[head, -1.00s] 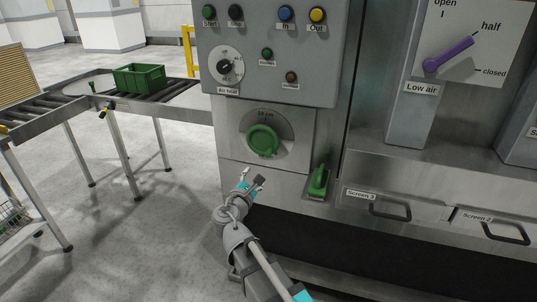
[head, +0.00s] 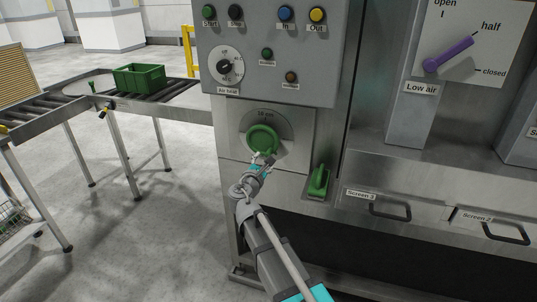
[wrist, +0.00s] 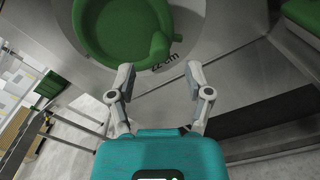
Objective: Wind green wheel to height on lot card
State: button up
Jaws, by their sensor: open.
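The green wheel (head: 262,139) is on the machine's front, on a round grey dial plate with small "cm" markings, one at the top. It also fills the top of the wrist view (wrist: 120,28), where a raised green knob (wrist: 159,46) stands on its rim. My gripper (head: 262,160) is at the wheel's lower edge in the head view. In the wrist view my gripper (wrist: 163,78) is open, with its two fingers apart below the knob and nothing between them. I cannot tell whether a finger touches the wheel. No lot card can be made out.
A green handle (head: 319,182) sits right of the wheel. Above is a panel with coloured buttons and an air heat dial (head: 225,66). Screen drawers (head: 378,204) and a purple lever (head: 448,54) are to the right. A roller conveyor with a green crate (head: 139,78) stands left.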

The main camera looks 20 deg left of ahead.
aim_at(267, 156)
jog(key=shift+w, duration=2.55)
jog(key=shift+c, duration=0.2)
grip_shut()
